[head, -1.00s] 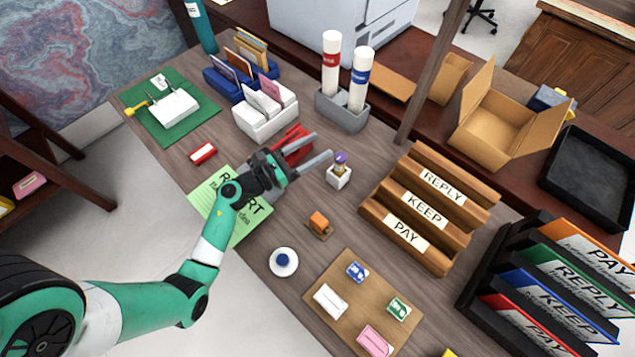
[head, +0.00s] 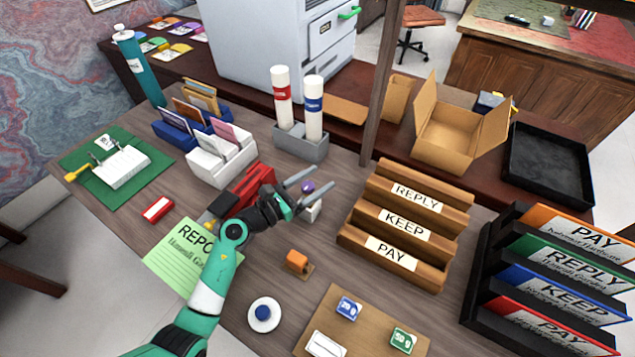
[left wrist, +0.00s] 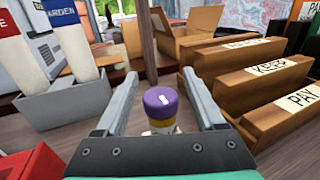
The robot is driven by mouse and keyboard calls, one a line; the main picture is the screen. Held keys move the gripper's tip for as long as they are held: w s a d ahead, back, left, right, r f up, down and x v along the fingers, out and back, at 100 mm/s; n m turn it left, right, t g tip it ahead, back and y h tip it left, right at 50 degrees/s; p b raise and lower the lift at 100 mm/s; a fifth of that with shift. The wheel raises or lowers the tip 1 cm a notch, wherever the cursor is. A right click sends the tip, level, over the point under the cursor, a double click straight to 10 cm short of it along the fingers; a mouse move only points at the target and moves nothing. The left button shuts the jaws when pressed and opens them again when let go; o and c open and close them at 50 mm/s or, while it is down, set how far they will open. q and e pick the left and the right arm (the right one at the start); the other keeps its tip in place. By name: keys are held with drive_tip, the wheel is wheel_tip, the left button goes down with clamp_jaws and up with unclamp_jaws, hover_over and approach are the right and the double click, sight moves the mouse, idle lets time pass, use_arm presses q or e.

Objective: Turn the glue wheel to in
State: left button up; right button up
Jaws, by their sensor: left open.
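The glue bottle (head: 311,209) stands upright on the desk in a small white block. Its purple wheel (head: 308,186) is on top and bears a white mark, seen in the left wrist view (left wrist: 160,101). My left gripper (head: 320,182) is open, its two grey fingers pointing right at the wheel. In the left wrist view the wheel sits between the fingers, nearer the palm, with a gap on both sides. The bottle's lower part is mostly hidden by the gripper there. My right gripper is not in view.
A red stapler-like thing (head: 253,180) is close behind my left gripper. A grey holder (head: 303,146) with two white tubes stands behind. The wooden REPLY, KEEP and PAY rack (head: 408,222) is to the right. A small orange thing (head: 297,262) lies in front.

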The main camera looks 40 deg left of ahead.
use_arm(q)
drive_tip(key=shift+w, duration=0.3)
drive_tip(key=shift+c, duration=0.3)
clamp_jaws()
drive_tip(key=shift+d+m+h+b, duration=0.2)
drive_tip(key=shift+m+h+b, duration=0.5)
drive_tip(key=shift+h, duration=0.5)
drive_tip(key=shift+o, duration=0.3)
unclamp_jaws()
